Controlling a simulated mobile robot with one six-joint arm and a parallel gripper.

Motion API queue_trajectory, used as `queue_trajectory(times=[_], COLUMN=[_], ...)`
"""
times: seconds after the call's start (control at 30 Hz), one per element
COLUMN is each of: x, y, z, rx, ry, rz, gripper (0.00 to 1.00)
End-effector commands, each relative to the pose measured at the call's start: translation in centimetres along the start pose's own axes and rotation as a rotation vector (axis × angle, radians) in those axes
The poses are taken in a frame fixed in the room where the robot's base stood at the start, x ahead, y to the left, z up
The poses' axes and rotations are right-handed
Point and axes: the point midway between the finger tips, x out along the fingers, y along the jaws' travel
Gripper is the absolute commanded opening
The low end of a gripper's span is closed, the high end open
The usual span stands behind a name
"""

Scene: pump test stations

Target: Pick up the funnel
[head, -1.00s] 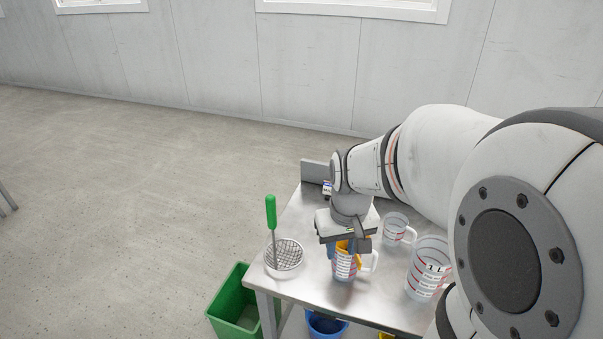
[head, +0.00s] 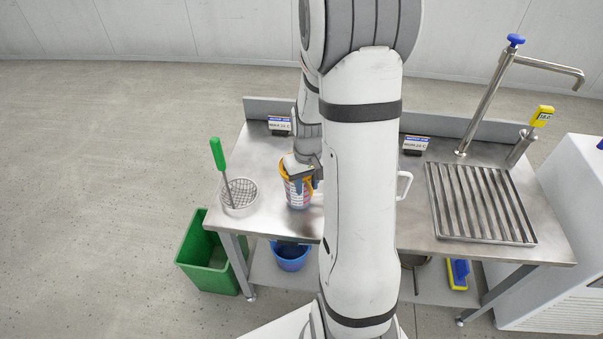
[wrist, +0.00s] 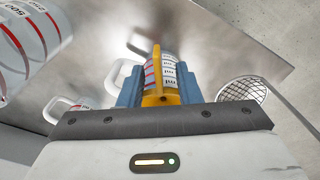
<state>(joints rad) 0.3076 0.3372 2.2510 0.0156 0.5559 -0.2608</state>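The orange-yellow funnel (head: 284,168) sits in the mouth of a clear measuring jug (head: 298,195) with red and black markings, on the steel table. My gripper (head: 303,180) is down at the funnel, partly hidden by my arm. In the wrist view, the blue fingers of my gripper (wrist: 160,88) stand apart, one each side of the funnel (wrist: 157,68). A narrow yellow part of it stands between them, with the jug (wrist: 168,72) behind. A firm grip is not visible.
A mesh strainer (head: 240,194) with a green-handled tool stands left of the jug. A jug handle (head: 405,184) shows right of my arm. A slatted drain tray (head: 480,203) and tap (head: 487,95) are at right. A green bin (head: 207,258) stands on the floor.

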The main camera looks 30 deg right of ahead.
Motion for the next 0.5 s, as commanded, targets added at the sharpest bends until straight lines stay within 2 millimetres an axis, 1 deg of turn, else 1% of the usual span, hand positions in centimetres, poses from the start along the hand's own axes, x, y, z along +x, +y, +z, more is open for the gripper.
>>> queue_trajectory(times=[0.03,0.1,0.37,0.5], x=[0.62,1.06,1.25,1.23], y=[0.0,0.02,0.06,0.07], z=[0.1,0.05,0.03,0.04], rx=[0.001,0.001,0.002,0.002], ry=[-0.004,-0.001,0.0,0.0], rz=[-0.001,0.0,0.0,0.0], gripper=[0.31,0.31,0.31,0.19])
